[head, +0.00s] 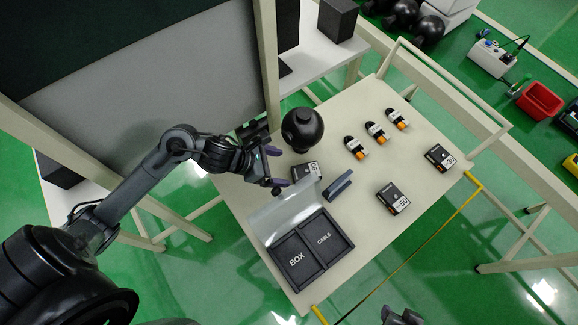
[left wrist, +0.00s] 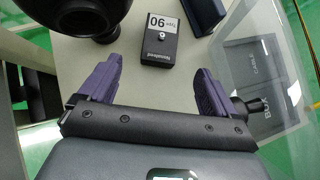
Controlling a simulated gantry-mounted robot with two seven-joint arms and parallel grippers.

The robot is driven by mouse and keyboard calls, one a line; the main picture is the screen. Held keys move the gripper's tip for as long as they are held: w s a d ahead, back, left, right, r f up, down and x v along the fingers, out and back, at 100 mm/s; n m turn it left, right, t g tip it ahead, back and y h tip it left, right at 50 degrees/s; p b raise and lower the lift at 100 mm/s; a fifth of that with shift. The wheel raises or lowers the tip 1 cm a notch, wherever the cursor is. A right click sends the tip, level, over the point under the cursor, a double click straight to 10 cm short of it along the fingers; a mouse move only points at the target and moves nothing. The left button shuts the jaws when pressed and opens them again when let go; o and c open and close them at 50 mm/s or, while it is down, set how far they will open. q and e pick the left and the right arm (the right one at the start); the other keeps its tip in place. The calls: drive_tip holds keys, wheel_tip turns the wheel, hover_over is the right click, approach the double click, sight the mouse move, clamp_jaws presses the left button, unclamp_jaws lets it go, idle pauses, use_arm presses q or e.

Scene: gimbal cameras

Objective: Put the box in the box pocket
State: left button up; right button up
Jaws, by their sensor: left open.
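A small black box with a white label marked 90 or 06 (head: 306,171) lies on the table beside the black sphere. In the left wrist view the box (left wrist: 160,45) lies just beyond and between my purple fingers, not touching them. My left gripper (head: 276,169) is open and empty, just left of this box. Two similar black boxes lie farther right, one marked 50 (head: 391,198) and one marked 30 (head: 440,157). The dark case has a pocket lettered BOX (head: 296,258) and one lettered CABLE (head: 324,238); both look empty. A grey part of my right gripper (head: 402,316) shows at the bottom edge.
The case's clear lid (head: 282,211) stands raised between my left gripper and the pockets. A dark blue bar (head: 338,186) lies near the box. The black sphere (head: 302,129) stands close behind. Several orange-tipped items (head: 375,132) lie at the back. The table's right front is clear.

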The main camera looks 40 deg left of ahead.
use_arm(q)
drive_tip(key=shift+v, duration=1.15)
drive_tip(key=c, duration=0.3)
